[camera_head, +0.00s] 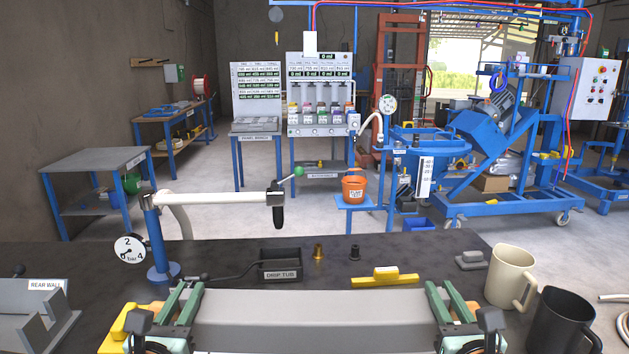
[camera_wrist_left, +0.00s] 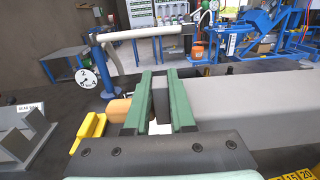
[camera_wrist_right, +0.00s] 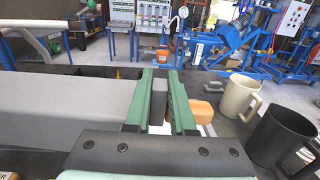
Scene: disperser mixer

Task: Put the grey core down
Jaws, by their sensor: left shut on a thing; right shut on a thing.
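The grey core (camera_head: 313,318) is a long grey block lying across the front of the head view, roughly level. My left gripper (camera_head: 184,303), with green fingers, is shut on its left end. In the left wrist view the fingers (camera_wrist_left: 160,100) close around a narrow grey tab, and the core (camera_wrist_left: 245,103) runs off right. My right gripper (camera_head: 452,303) is shut on the right end. In the right wrist view its fingers (camera_wrist_right: 161,100) close on a similar tab, and the core (camera_wrist_right: 70,108) runs off left. Its underside is hidden, so I cannot tell whether it touches the bench.
On the dark bench (camera_head: 350,250) stand a gauge post (camera_head: 158,240), a drip tub (camera_head: 281,264), a yellow-handled piece (camera_head: 388,278), a cream mug (camera_head: 510,275) and a black mug (camera_head: 562,320). A grey fixture (camera_head: 35,312) marked REAR WALL lies left. A yellow block (camera_wrist_left: 88,128) sits by my left gripper.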

